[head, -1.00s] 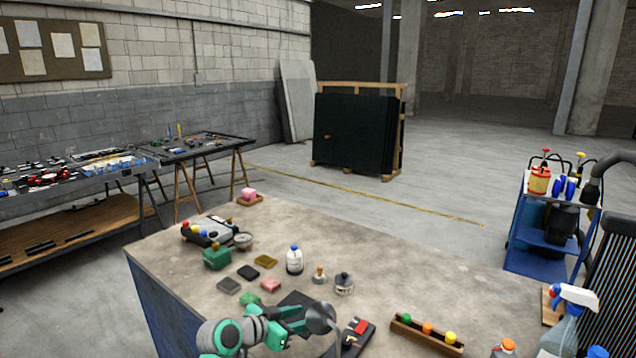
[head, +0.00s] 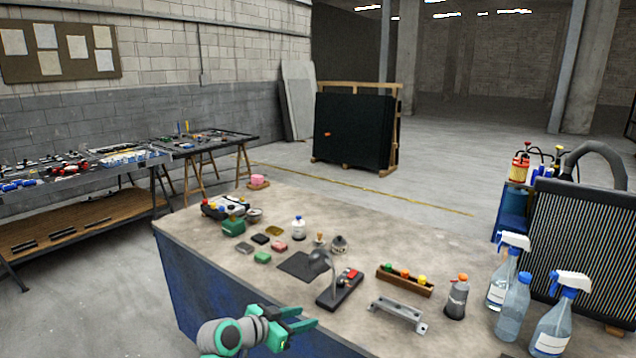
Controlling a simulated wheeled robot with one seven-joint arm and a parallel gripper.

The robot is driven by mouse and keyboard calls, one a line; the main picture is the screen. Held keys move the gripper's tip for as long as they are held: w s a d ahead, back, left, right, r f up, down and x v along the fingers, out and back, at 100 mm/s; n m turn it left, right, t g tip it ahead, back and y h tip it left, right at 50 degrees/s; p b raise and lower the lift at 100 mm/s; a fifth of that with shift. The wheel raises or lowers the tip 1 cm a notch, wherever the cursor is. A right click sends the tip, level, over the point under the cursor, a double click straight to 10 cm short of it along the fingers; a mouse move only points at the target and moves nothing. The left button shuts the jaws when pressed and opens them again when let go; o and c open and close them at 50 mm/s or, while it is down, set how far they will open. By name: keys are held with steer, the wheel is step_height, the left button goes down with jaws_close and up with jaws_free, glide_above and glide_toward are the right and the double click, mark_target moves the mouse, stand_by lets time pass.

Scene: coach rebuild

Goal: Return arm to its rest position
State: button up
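My green and grey arm comes in at the bottom of the head view. My gripper (head: 308,317) is in front of the workbench's near edge, low and left of centre. Its two green fingers appear apart, with nothing seen between them. The workbench (head: 370,240) has a stained grey top and a blue side. The arm's lower links are cut off by the frame's bottom edge.
Spray bottles (head: 556,318) and a black finned panel (head: 585,250) stand right. Floor at lower left is clear.

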steer(key=s+d+f+n+t+y, duration=0.1)
steer(key=s+d+f+n+t, duration=0.1)
steer(key=s+d+f+n, duration=0.35)
steer(key=s+d+f+n+t+y, duration=0.2)
steer(key=s+d+f, duration=0.4)
steer(key=f, duration=0.4)
steer(key=s+f+n+t+y, duration=0.1)
steer(key=s+f+n+y, duration=0.3)
steer(key=s, duration=0.7)
steer(key=s+a+f+y, duration=0.1)
steer(key=s+a, duration=0.1)
steer(key=s, duration=0.8)
steer(key=s+a+f+y, duration=0.1)
steer(key=s, duration=0.9)
steer(key=s+a+r+m+t, duration=0.1)
steer(key=s+a+r, duration=0.3)
steer(key=s+r, duration=0.5)
steer(key=s+m, duration=0.1)
steer(key=s, duration=0.3)
steer(key=shift+s+r+m, duration=0.15)
steer(key=shift+r+m, duration=0.2)
